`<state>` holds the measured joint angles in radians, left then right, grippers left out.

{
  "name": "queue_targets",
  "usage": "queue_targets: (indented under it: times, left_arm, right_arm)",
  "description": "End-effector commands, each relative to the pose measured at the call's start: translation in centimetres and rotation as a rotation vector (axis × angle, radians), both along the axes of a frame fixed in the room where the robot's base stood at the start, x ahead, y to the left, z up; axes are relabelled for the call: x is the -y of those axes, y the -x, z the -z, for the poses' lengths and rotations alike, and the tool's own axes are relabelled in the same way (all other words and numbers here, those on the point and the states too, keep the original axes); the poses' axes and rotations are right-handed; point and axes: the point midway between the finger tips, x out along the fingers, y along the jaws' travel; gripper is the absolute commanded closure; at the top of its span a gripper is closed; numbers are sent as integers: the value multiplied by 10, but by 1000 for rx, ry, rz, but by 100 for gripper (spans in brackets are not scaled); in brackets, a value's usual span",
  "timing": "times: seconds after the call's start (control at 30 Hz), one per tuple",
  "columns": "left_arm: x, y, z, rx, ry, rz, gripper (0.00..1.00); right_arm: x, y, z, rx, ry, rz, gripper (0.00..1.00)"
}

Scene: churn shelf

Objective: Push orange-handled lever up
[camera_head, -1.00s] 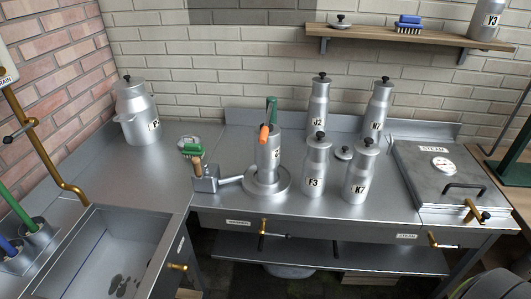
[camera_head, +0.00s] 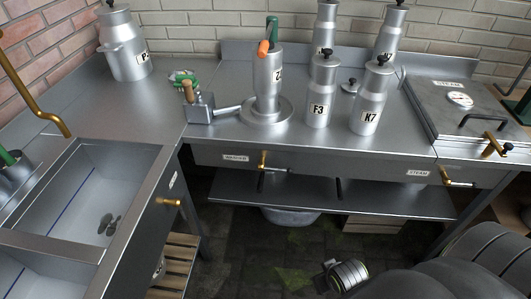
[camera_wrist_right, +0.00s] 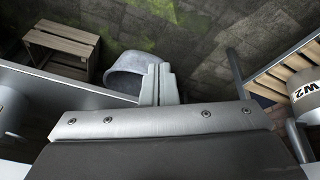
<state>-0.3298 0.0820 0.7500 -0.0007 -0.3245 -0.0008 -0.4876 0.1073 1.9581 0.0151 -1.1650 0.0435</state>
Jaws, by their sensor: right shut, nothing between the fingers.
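The orange-handled lever (camera_head: 264,48) is at the upper left side of a metal cylinder (camera_head: 268,85) labelled with a Z, which stands on a round base on the steel counter. A green handle (camera_head: 272,28) rises behind the cylinder's top. My right gripper (camera_wrist_right: 158,72) shows in the right wrist view with its two fingers together and nothing between them. It points over the floor, with a grey tub beyond it, away from the lever. My left gripper is in neither view.
Milk cans F3 (camera_head: 321,92) and K7 (camera_head: 370,98) stand right of the cylinder. A sink (camera_head: 75,195) is at left, a steam box (camera_head: 462,105) at right. A lower shelf (camera_head: 330,203) runs under the counter.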

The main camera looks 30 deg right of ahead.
Motion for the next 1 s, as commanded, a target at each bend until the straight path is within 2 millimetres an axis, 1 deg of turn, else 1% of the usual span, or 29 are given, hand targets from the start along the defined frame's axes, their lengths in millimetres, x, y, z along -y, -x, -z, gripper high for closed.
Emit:
queue_targets:
  times: [0.03,0.07,0.13,0.17,0.2,0.27,0.3,0.4,0.5,0.6,0.8,1.0]
  left_arm:
    - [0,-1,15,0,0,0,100]
    - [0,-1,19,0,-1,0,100]
    - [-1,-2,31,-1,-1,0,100]
    - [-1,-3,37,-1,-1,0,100]
    - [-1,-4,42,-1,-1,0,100]
    - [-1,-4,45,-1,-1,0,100]
    - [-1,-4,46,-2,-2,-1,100]
    - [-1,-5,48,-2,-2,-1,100]
    - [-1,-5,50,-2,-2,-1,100]
    - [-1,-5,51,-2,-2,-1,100]
    - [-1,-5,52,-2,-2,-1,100]
    - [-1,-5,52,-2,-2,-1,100]
  right_arm:
    - [-2,-8,-3,36,-8,12,100]
    - [-4,-13,-9,60,-18,23,100]
    - [-11,-30,-26,142,-53,63,100]
    - [-15,-42,-34,197,-83,90,100]
    - [-22,-61,-47,281,-137,137,100]
    - [-31,-87,-64,392,-223,204,100]
    - [-36,-103,-75,463,-286,247,100]
    - [-48,-143,-101,625,-460,351,100]
    - [-57,-177,-126,761,-641,443,100]
    - [-64,-206,-150,872,-831,528,100]
    - [-70,-252,-199,1045,-1232,670,100]
    - [-66,-285,-247,1157,-1664,775,100]
